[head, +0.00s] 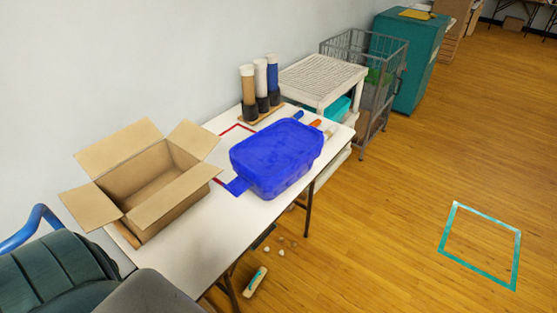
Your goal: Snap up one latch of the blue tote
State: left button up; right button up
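The blue tote (277,157) stands on the white table, with its blue lid on top. A flat blue latch (238,186) sticks outward and down from its near-left end. A small blue piece (298,115) shows at its far end and looks like the other latch, but most of it is hidden behind the lid. Neither of my grippers is in view, and nothing touches the tote.
An open cardboard box (150,181) stands left of the tote on the white table (205,238). A rack of tall cylinders (260,84) is behind. A white cart (322,80) and wire cage (377,60) stand beyond. Floor at right is clear, with a teal taped square (448,228).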

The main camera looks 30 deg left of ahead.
aim_at(239, 185)
jog(key=k+j+u, duration=0.15)
jog(key=u, duration=0.3)
jog(key=k+j+u, duration=0.25)
jog(key=u, duration=0.15)
